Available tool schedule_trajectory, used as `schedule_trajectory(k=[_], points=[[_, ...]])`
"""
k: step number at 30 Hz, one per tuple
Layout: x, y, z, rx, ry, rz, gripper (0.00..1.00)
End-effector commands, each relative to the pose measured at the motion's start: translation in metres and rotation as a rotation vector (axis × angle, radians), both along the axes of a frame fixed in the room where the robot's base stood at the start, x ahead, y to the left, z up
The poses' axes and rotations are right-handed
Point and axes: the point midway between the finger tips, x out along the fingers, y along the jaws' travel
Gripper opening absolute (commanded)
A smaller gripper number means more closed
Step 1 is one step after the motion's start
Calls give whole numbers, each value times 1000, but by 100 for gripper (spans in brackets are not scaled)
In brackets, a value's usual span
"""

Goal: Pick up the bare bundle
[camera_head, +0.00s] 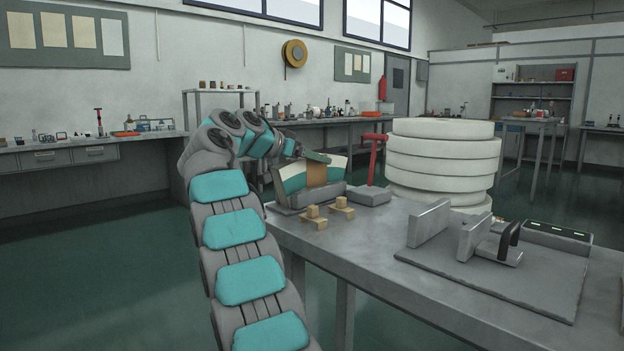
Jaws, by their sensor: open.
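My arm reaches from the bottom of the picture to the left end of the grey workbench. My gripper (312,157) is small and partly hidden at the arm's end, just above a grey holder (306,197) with teal and white sides. A brown upright piece (317,174) stands at the middle of this holder, right below my gripper. I cannot tell whether it is the bare bundle or whether the gripper touches it. No other thing in view is clearly a bundle. My gripper's fingers are too small to make out in detail.
Small wooden blocks (313,219) lie in front of the holder. A red T-shaped post (374,158) on a grey base and a stack of thick white discs (443,160) stand to the right. A grey vise-like fixture (476,238) sits on a dark plate (530,278). The front middle of the bench is clear.

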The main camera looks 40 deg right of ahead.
Motion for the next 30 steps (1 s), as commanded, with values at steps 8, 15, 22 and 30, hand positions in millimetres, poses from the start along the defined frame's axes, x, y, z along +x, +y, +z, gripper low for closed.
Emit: schedule_trajectory(k=[8, 15, 22, 30], points=[[0, 0, 0, 0, 0, 0, 52], [0, 0, 0, 0, 0, 0, 25], [0, 0, 0, 0, 0, 0, 0], [0, 0, 0, 0, 0, 0, 0]])
